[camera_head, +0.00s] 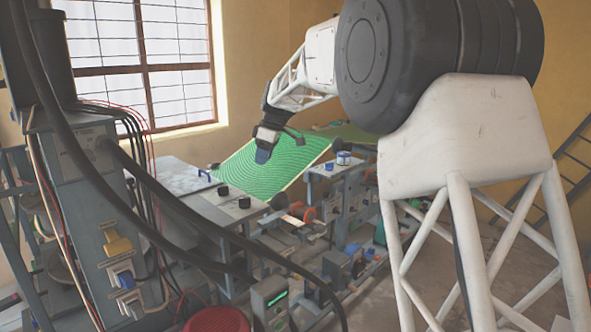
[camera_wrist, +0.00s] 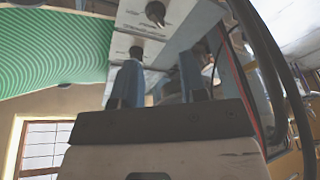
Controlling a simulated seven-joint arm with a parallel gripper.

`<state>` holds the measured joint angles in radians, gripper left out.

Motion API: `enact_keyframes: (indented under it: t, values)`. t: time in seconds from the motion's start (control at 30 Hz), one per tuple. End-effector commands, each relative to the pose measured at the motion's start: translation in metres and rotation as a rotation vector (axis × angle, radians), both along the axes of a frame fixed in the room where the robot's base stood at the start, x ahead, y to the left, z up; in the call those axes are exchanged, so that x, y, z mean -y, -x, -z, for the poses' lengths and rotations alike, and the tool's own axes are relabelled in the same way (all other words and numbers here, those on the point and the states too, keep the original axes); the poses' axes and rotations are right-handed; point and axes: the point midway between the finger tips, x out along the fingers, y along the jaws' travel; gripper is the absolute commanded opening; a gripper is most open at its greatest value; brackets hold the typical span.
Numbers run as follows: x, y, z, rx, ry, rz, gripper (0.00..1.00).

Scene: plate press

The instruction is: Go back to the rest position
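My gripper (camera_head: 264,154) hangs in the air in front of the green patterned sheet (camera_head: 262,172) in the head view, at the end of my white arm. In the wrist view my gripper (camera_wrist: 160,72) shows two blue fingers standing apart with a gap between them. I see nothing held in that gap. The green sheet also fills the upper left of the wrist view (camera_wrist: 50,45), off to the side of the fingers. Whether the fingertips touch anything is not clear, but they look free.
A grey machine table (camera_head: 225,205) with black knobs stands below my gripper. A small stand (camera_head: 335,168) holds a white and blue container (camera_head: 343,158). A grey control column (camera_head: 95,190) with thick cables is at the left. A red round object (camera_head: 217,320) is at the bottom.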

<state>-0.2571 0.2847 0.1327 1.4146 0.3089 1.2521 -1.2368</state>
Motion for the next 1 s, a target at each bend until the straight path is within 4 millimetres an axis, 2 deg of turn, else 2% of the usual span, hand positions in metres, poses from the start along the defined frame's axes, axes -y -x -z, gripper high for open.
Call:
enact_keyframes:
  t: [0.2, 0.53, 1.0]
  values:
    - [0.04, 0.046, -0.015, -0.01, 0.025, 0.134, 0.39]
    - [0.094, 0.12, -0.026, -0.022, 0.056, 0.338, 0.39]
    - [0.162, 0.232, -0.022, -0.031, 0.089, 0.629, 0.39]
